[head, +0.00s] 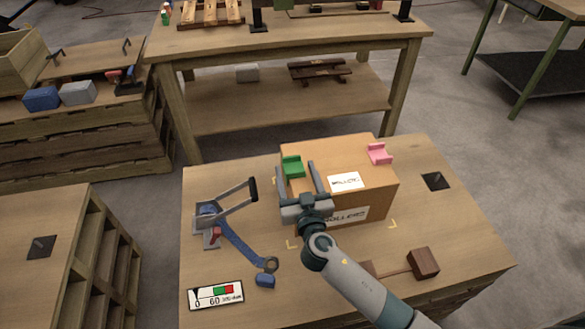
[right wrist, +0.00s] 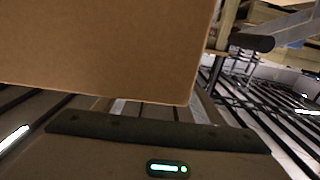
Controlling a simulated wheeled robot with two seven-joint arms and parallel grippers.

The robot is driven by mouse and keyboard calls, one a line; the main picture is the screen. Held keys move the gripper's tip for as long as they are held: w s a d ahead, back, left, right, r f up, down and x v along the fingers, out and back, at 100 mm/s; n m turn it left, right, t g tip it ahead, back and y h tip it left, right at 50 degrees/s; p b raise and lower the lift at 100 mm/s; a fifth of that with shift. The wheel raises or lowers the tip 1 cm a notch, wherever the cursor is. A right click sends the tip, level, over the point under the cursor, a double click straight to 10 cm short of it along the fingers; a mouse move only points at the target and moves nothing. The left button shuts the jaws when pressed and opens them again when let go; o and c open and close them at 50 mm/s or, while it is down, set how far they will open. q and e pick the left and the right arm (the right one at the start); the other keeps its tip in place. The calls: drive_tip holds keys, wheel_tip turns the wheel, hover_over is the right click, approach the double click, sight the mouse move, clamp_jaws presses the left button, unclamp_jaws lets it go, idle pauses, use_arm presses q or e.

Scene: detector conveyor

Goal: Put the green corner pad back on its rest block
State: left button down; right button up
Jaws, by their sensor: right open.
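The right wrist view shows the box (right wrist: 110,50) close up and no green pad. My left gripper is not in view.
A strap tensioner with a black-handled lever (head: 230,200) and blue strap stands left of the box. A gauge card (head: 215,294) lies at the table's front left. The table's right side is mostly clear.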

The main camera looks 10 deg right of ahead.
drive_tip(key=c, duration=1.2)
drive_tip(key=shift+r, duration=0.1)
drive_tip(key=shift+r, duration=0.45)
drive_tip(key=r, duration=0.3)
drive_tip(key=shift+s+d+r, duration=0.1)
drive_tip(key=shift+d+r, duration=0.1)
drive_tip(key=s+d+r, duration=0.1)
drive_tip(key=d+r, duration=0.1)
drive_tip(key=d, duration=0.1)
drive_tip(key=s+d+r, duration=0.2)
drive_tip(key=d, duration=0.1)
drive_tip(key=s+d+r, duration=0.2)
drive_tip(key=d, duration=0.2)
drive_tip(key=shift+s+r, duration=0.1)
drive_tip(key=shift+r, duration=0.2)
